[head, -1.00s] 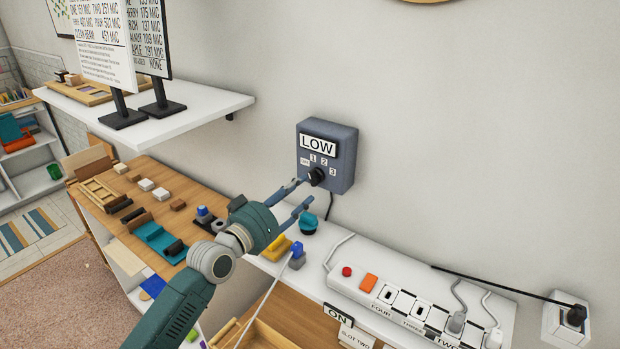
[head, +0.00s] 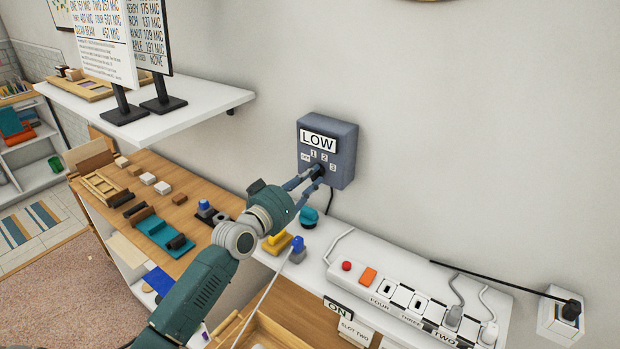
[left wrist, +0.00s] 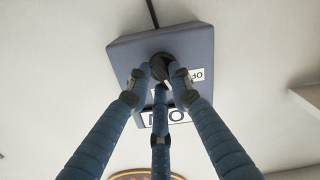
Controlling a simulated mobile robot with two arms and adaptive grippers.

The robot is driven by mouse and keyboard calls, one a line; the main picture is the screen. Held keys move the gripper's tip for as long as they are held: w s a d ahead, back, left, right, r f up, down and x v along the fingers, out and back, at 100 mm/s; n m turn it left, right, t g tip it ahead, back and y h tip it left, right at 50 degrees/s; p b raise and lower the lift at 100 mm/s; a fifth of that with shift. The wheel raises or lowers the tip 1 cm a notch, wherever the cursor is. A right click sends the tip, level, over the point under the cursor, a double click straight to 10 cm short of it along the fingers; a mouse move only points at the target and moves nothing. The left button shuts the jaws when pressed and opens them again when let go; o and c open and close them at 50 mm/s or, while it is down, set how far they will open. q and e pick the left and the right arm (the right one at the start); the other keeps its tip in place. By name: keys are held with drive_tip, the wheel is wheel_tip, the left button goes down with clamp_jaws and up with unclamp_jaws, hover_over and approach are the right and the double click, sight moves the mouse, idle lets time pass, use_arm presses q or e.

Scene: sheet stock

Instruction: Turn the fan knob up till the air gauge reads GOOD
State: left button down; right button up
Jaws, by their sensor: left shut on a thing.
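The fan control box (head: 343,158) is blue-grey and fixed to the wall. Its gauge plate (head: 318,141) reads LOW. Below the plate are labels for off, 1, 2 and 3 around a black knob (head: 317,171). My left gripper (head: 316,177) is shut on the knob, its fingers on either side of it. In the left wrist view the fingers (left wrist: 160,78) close around the dark round knob (left wrist: 160,64); the plate (left wrist: 168,117) shows upside down, partly hidden by a finger. The knob's pointer is hidden. My right gripper is not in view.
Below the box, a white ledge (head: 425,265) holds a teal round item (head: 308,218), a blue-topped item (head: 297,247) and a power strip (head: 400,300) with plugs. A white shelf (head: 200,112) with signs juts out at upper left. The wall right of the box is bare.

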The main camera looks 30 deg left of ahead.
use_arm(q)
drive_tip(key=shift+m, duration=0.4)
drive_tip(key=m+b, duration=0.1)
drive_tip(key=m, duration=0.1)
drive_tip(key=shift+f+m, duration=0.15)
drive_tip(key=shift+m, duration=0.25)
drive_tip(key=shift+m+b, duration=0.35)
drive_tip(key=shift+m, duration=1.65)
drive_tip(key=c, duration=1.5)
unclamp_jaws()
drive_tip(key=shift+c, duration=0.2)
